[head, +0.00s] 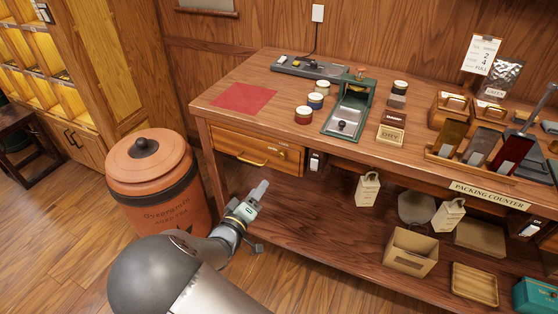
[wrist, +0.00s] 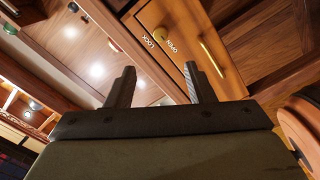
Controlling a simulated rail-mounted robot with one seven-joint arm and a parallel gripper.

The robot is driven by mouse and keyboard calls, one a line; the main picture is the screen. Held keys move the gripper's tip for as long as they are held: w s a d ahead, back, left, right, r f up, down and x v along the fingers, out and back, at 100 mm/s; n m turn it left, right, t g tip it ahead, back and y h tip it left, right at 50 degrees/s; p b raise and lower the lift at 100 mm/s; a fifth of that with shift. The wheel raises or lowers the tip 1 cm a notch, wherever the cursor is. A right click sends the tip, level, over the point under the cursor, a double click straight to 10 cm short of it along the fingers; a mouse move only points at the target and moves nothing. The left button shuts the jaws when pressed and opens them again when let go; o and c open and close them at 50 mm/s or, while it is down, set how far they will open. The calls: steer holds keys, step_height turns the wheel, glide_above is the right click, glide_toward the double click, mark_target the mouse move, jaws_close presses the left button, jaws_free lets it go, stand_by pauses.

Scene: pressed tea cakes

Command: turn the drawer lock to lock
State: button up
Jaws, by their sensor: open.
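The wooden drawer (head: 232,146) sits under the front left of the counter and looks closed, with a brass pull handle (head: 262,162). The small drawer lock (head: 283,155) is near the right end of its front. In the wrist view the lock (wrist: 161,31) shows above the words LOCK and OPEN; which way it points is too small to tell. My gripper (head: 261,190) is below and in front of the drawer, apart from it. In the wrist view its fingers (wrist: 158,68) are spread and empty, with the lock beyond them.
An orange lidded jar (head: 150,178) stands left of the counter, near my arm. A switch box (head: 315,161) is right of the drawer. The space before the drawer front looks free.

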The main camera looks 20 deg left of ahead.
mark_target(281, 157)
steer(key=w, duration=0.5)
steer(key=w+d, duration=0.1)
steer(key=w, duration=0.9)
steer(key=shift+w+d+p, duration=0.3)
steer(key=shift+d, duration=0.1)
steer(key=c, duration=1)
